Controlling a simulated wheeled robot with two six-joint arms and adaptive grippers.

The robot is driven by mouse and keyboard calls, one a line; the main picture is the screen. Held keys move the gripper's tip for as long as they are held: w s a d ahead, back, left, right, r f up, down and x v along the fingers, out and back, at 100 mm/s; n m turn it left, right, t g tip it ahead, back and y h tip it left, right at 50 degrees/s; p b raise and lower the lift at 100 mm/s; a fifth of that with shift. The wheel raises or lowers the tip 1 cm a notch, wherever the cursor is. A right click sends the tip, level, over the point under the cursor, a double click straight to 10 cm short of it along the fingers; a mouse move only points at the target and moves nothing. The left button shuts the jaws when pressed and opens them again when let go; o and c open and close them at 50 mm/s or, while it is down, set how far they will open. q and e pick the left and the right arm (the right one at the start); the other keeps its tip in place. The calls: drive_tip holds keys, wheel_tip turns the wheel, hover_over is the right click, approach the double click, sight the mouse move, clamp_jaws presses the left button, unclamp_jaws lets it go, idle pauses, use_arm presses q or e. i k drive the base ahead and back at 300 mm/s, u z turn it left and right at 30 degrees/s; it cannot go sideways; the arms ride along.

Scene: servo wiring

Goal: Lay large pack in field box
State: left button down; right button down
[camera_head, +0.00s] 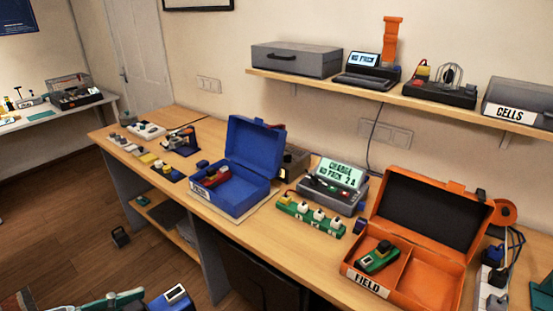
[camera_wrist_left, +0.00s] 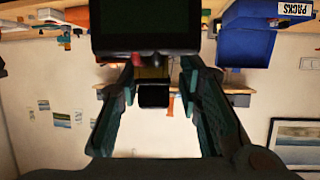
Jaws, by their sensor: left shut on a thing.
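The field box (camera_head: 407,300) is orange, stands open at the right of the bench in the head view, and is labelled FIELD. A green pack (camera_head: 378,257) with a dark top lies in its left compartment; its right compartment is empty. My left gripper (camera_head: 135,301), with teal fingers, is at the bottom left, well apart from the box. It is shut on a dark block with a small pale panel, apparently the large pack (camera_head: 172,298), partly cut off by the frame. In the left wrist view this dark block (camera_wrist_left: 145,28) sits at the fingertips.
A blue open box (camera_head: 240,196) stands mid-bench with a red-topped pack inside. A charger (camera_head: 333,186) reading NO PACK and a green socket strip (camera_head: 311,217) lie between the boxes. A shelf (camera_head: 400,95) hangs above. White sockets and cables (camera_head: 492,280) crowd the box's right side.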

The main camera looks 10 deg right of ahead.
sight(425, 289)
drive_tip(key=k, duration=0.8)
drive_tip(key=z, duration=2.15)
drive_tip(key=i, duration=0.5)
drive_tip(key=z, duration=0.05)
